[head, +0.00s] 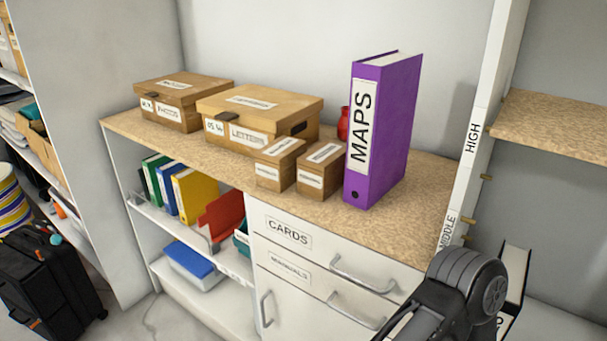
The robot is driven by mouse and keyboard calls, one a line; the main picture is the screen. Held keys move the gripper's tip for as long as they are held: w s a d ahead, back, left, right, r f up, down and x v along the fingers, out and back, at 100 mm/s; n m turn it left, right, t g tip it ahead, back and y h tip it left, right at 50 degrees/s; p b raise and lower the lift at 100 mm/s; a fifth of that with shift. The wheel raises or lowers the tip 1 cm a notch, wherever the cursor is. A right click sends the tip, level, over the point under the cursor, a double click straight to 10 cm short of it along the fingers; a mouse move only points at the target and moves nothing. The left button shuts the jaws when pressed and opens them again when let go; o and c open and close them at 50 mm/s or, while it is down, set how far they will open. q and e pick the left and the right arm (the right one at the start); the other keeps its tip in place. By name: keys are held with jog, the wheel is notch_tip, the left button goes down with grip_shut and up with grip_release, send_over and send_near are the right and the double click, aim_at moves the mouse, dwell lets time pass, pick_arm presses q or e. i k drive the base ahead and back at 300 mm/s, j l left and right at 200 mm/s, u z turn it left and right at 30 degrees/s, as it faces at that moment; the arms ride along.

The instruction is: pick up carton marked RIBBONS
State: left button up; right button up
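Two small brown cartons stand side by side on the speckled countertop, a left one (279,162) and a right one (319,170). Each has a white label on its front and another on its lid. The labels are too small to read surely, so I cannot tell which carton, if either, says RIBBONS. Both look closed and upright. A dark part of my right arm shows at the lower right, in front of the drawers, well apart from the cartons. No fingertips of my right gripper show. My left gripper is not in view.
A purple MAPS binder (384,130) stands close to the right carton. A red vase (343,124) is partly hidden behind it. The LETTERS box (262,115) and PHOTOS box (181,101) stand left. The countertop (418,196) is clear right of the binder.

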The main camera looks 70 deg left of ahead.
aim_at(321, 171)
jog(key=i+u, duration=0.1)
jog(key=u, duration=2.2)
jog(key=z, duration=1.85)
jog(key=k+j, duration=0.75)
jog(key=j, duration=0.1)
